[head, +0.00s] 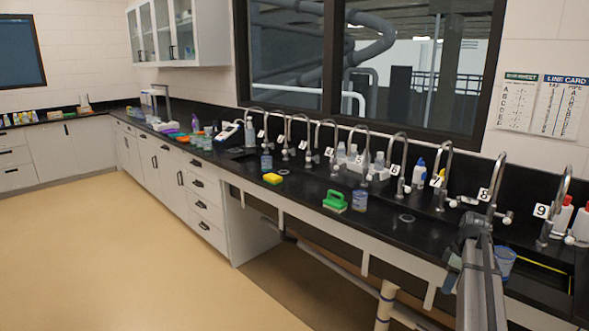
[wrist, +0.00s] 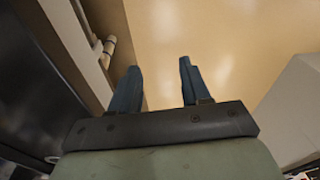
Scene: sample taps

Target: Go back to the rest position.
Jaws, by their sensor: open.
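My gripper (wrist: 158,66) points down over the tan floor in the wrist view, its two blue fingers apart with nothing between them. In the head view my arm rises at the lower right, and the blue fingers (head: 449,279) hang in front of the counter's front edge. The row of curved sample taps (head: 397,160) with number cards stands along the back of the black counter (head: 400,235). The gripper is apart from the taps.
A green brush (head: 335,202), a blue cup (head: 360,200) and a yellow sponge (head: 272,179) sit on the counter. Another blue cup (head: 505,262) stands right of my arm. White pipes (head: 386,305) run below the counter. The floor (head: 130,250) at left is clear.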

